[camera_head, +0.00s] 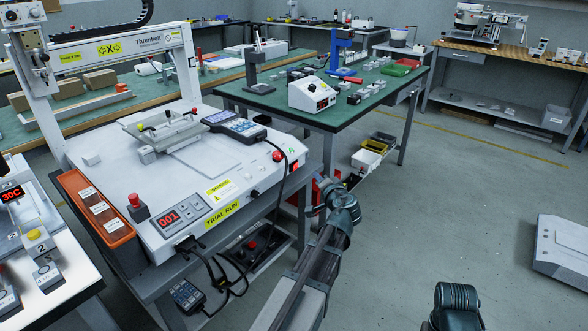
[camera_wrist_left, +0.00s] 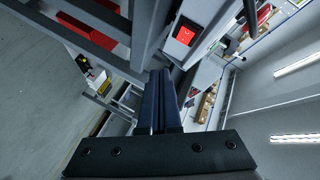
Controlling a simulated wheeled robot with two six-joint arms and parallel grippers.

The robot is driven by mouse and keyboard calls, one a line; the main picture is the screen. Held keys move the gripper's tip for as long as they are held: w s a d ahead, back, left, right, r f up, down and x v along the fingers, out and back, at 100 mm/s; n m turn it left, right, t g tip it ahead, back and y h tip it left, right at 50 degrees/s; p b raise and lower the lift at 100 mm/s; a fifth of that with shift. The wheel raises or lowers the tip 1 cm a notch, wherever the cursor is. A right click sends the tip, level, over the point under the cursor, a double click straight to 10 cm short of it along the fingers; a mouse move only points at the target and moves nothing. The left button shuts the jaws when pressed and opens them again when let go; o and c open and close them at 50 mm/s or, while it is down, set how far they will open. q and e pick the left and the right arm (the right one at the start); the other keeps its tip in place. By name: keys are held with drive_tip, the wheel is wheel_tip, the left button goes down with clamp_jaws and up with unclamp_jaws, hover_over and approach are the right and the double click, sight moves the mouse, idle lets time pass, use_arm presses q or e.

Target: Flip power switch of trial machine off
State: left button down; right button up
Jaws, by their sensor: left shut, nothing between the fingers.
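The trial machine (camera_head: 165,195) is a white benchtop unit with a "TRIAL RUN" label on its front edge. Its power switch, a red rocker (camera_head: 295,166), is on the right end of the housing. In the left wrist view the red rocker (camera_wrist_left: 184,36) sits in a dark frame, with a light mark on it. I cannot tell its position surely. My left gripper (camera_head: 319,209) is at the machine's right end, below the switch and apart from it. In the wrist view its dark fingers (camera_wrist_left: 160,76) are together and empty. My right gripper is out of view.
A red knob (camera_head: 277,156) and the cable of a handheld pendant (camera_head: 233,125) are near the switch. A red emergency button (camera_head: 136,201) stands at the front left. A green-topped table (camera_head: 270,109) is behind. The floor to the right is mostly clear.

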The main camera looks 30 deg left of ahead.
sight(297, 168)
use_arm(q)
drive_tip(key=shift+s+a, duration=0.15)
drive_tip(key=shift+a, duration=2.55)
drive_tip(key=shift+a, duration=0.1)
drive_tip(key=shift+a, duration=0.35)
drive_tip(key=shift+a, duration=0.3)
idle(0.5)
drive_tip(key=shift+d, duration=0.1)
drive_tip(key=shift+d, duration=0.65)
drive_tip(key=d, duration=0.5)
idle(0.5)
